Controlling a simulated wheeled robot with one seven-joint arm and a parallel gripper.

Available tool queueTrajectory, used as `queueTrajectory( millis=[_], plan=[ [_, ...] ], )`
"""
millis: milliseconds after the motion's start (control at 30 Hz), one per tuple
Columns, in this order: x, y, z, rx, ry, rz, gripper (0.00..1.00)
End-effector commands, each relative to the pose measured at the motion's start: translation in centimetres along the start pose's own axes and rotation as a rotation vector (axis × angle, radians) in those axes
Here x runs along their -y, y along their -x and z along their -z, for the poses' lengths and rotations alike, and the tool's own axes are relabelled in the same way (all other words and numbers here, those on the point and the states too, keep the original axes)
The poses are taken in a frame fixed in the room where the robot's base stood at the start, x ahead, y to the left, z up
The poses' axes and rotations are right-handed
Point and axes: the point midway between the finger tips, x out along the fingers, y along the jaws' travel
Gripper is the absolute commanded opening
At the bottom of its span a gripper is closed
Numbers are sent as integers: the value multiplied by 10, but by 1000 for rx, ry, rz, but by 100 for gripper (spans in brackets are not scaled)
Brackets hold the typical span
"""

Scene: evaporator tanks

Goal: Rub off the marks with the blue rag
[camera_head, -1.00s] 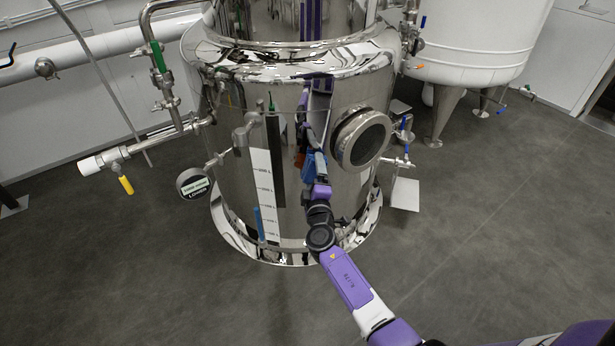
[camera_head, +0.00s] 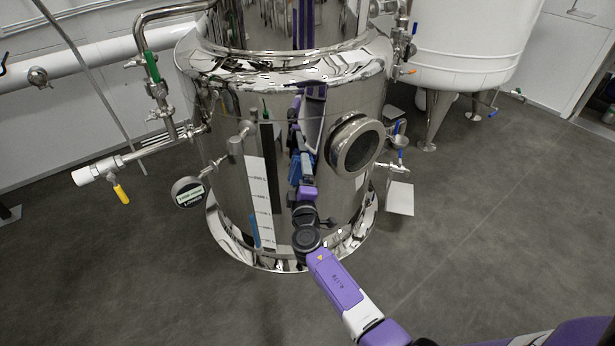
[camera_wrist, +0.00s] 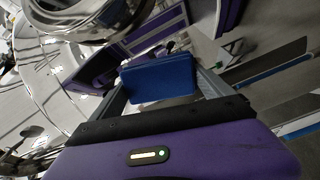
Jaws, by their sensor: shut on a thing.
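The blue rag (camera_wrist: 160,78) is a flat, folded pad between the two fingers of my gripper (camera_wrist: 163,90) in the wrist view. My gripper is shut on it. In the head view, my gripper (camera_head: 306,170) is in front of the shiny steel tank (camera_head: 225,165), left of its round porthole. A small blue patch there looks like the rag (camera_head: 294,174). I cannot tell whether the rag touches the tank, as the mirror-like wall repeats my arm. I cannot make out any marks on the wall; my arm and the reflections cover part of it.
The round porthole (camera_head: 357,145) sticks out right of my gripper. A level scale (camera_head: 262,205), a gauge (camera_head: 188,191) and a pipe with a yellow-handled valve (camera_head: 121,194) are at left. A white tank (camera_head: 465,45) stands behind at right. The grey floor (camera_head: 490,250) at right is clear.

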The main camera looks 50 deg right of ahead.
Motion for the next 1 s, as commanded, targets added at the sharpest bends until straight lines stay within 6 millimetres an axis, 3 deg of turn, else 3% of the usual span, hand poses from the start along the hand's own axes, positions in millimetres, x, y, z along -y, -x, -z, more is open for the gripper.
queueTrajectory(
  millis=[700, 1000],
  plan=[
    [11, 2, 42, -5, 0, 0, 58],
    [-2, 1, 45, -3, 0, 1, 58]
  ],
)
